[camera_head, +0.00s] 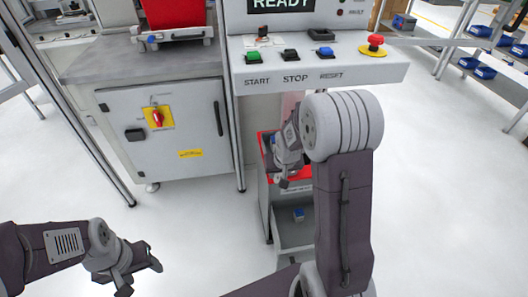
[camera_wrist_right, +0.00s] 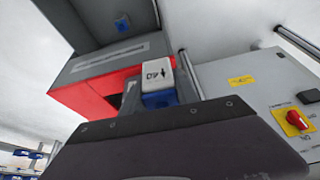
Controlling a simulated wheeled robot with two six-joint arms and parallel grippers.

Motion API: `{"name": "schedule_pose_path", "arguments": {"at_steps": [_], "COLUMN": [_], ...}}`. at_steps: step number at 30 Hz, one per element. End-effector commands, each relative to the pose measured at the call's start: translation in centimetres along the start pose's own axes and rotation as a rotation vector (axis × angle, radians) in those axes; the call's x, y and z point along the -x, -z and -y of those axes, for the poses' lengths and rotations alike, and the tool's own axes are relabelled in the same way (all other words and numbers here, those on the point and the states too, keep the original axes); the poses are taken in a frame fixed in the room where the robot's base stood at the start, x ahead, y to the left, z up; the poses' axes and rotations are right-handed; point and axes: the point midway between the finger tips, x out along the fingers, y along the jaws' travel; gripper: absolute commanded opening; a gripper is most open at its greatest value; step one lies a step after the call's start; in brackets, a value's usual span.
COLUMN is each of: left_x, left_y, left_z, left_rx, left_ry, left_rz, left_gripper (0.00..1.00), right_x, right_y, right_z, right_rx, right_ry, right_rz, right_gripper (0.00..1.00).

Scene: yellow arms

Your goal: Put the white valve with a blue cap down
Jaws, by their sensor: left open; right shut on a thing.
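The white valve with a blue cap (camera_wrist_right: 158,76) shows in the right wrist view, just beyond the gripper's dark edge, with dark markings on its white face. My right gripper (camera_head: 283,152) is shut on it, above or at the red-topped grey container (camera_head: 304,176) under the control panel. In the head view the valve is mostly hidden by the gripper. I cannot tell whether the valve touches the container. My left gripper (camera_head: 141,276) is open and empty over the floor at the lower left.
A lower grey bin (camera_head: 292,240) holds a small blue-and-white part (camera_head: 299,214). The control panel (camera_head: 315,70) with buttons overhangs the container. A grey cabinet (camera_head: 180,135) stands to its left. Open floor lies at left and right.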

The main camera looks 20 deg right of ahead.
Motion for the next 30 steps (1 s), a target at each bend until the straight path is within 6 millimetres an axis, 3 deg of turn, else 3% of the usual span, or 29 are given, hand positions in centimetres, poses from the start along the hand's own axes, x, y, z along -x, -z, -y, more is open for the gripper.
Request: {"name": "schedule_pose_path", "arguments": {"at_steps": [1, 9, 15, 20, 30], "left_x": [1.7, 6.0, 7.3, 6.7, 3.2], "left_y": [0.2, 0.6, 0.8, 0.7, 0.3], "left_z": [0.0, -0.1, -0.1, -0.1, -0.1], "left_rx": [0.000, 0.000, 0.000, 0.000, 0.000], "left_ry": [0.000, 0.000, 0.000, 0.000, 0.000], "left_rz": [0.000, 0.000, 0.000, 0.000, 0.000], "left_gripper": [0.58, 0.58, 0.58, 0.58, 0.58], "right_x": [1.5, 4.9, 6.1, 5.4, -1.9], "right_y": [1.0, 3.7, 4.2, 4.2, 7.4], "right_z": [-1.4, -8.5, -11.8, -11.6, -5.2], "right_rx": [-0.037, -0.230, -0.317, -0.320, -0.316], "right_ry": [-0.015, -0.096, -0.134, -0.136, -0.134], "right_rz": [-0.001, -0.003, -0.004, -0.003, -0.003], "right_gripper": [0.00, 0.00, 0.00, 0.00, 0.00]}}
